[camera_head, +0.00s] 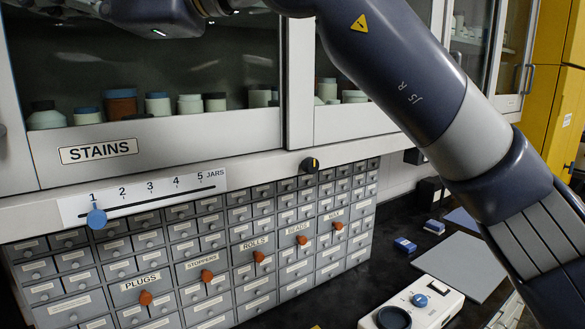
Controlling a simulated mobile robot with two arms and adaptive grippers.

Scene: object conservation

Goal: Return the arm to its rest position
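My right arm (405,85) comes in from the lower right and rises across the view to the top left, in front of the glass-fronted cabinet. Its dark wrist (155,14) shows at the top edge. Part of what looks like my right gripper (62,8) shows at the top left corner, cut off by the frame. I cannot tell whether it is open or shut or holds anything. My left gripper is not in view.
A cabinet labelled STAINS (98,150) holds several jars. Below are a numbered slider with a blue knob (96,218) and small drawers (240,240), some with orange knobs. A white device (425,302), grey mat (462,265) and blue boxes (405,245) lie on the black counter.

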